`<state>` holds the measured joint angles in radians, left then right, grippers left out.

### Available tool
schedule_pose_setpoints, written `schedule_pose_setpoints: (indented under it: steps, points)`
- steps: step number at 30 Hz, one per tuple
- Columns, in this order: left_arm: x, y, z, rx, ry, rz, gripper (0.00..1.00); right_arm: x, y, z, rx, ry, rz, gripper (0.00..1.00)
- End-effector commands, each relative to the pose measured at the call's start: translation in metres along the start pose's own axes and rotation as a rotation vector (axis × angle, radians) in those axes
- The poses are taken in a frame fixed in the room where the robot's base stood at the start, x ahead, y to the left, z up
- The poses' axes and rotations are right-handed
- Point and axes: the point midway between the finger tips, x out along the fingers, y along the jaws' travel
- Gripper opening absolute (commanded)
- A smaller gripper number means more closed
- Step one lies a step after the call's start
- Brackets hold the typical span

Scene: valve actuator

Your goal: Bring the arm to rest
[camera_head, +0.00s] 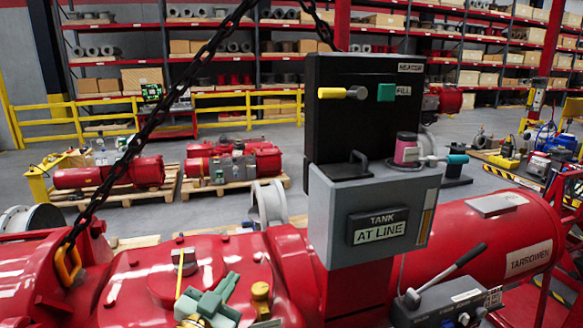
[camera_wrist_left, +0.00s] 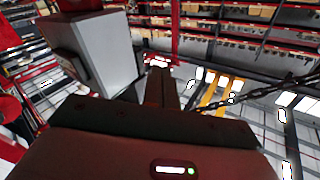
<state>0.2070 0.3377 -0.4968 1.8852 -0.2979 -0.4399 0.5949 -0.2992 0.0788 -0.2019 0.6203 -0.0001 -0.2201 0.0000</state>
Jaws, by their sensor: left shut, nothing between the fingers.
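My left gripper (camera_wrist_left: 160,74) shows in the left wrist view, its dark fingers together and empty, pointing away toward the shelves. I cannot pick it out in the head view. A grey box labelled TANK, AT LINE (camera_head: 383,228) stands in the head view under a black panel (camera_head: 340,130) with a yellow knob (camera_head: 341,93) and a green FILL button (camera_head: 386,92). A light grey box (camera_wrist_left: 100,50) stands left of the fingers in the wrist view, apart from them. The big red actuator (camera_head: 480,245) lies behind and below the panel. My right gripper is not in view.
A dark chain (camera_head: 150,120) slants down to a yellow hook (camera_head: 69,266) at the left. A hand lever (camera_head: 470,254) rises from a grey unit at lower right. Green-grey fittings (camera_head: 211,302) stand on the red housing. Pallets with red actuators (camera_head: 232,163) stand on the floor behind.

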Motion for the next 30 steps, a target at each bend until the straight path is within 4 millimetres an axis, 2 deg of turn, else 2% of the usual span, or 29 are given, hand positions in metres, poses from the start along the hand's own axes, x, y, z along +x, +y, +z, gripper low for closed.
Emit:
schedule_pose_setpoints:
  steps: [1,3,6,12,18,21,26,29,30]
  points:
    - [-0.033,-0.002,0.029,0.033,-0.137,-0.067,0.00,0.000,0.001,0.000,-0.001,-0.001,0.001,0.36]
    - [-0.079,-0.011,0.063,0.112,-0.338,-0.136,0.00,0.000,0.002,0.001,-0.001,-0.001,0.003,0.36]
    - [-0.138,-0.022,0.096,0.207,-0.570,-0.170,0.00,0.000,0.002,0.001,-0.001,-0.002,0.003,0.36]
    - [-0.235,-0.034,0.129,0.347,-0.915,-0.147,0.00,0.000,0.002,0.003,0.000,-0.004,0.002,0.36]
    - [-0.320,-0.043,0.140,0.461,-1.193,-0.073,0.00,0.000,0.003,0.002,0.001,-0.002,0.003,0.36]
    - [-0.310,-0.023,0.190,0.436,-1.195,-0.035,0.00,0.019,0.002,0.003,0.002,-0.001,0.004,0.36]
    - [-0.307,0.008,0.261,0.387,-1.212,0.024,0.00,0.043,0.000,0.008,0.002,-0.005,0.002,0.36]
    - [-0.309,0.032,0.313,0.347,-1.226,0.064,0.00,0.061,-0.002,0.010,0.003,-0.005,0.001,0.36]
    - [-0.311,0.043,0.337,0.327,-1.234,0.082,0.00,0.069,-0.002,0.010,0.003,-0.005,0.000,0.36]
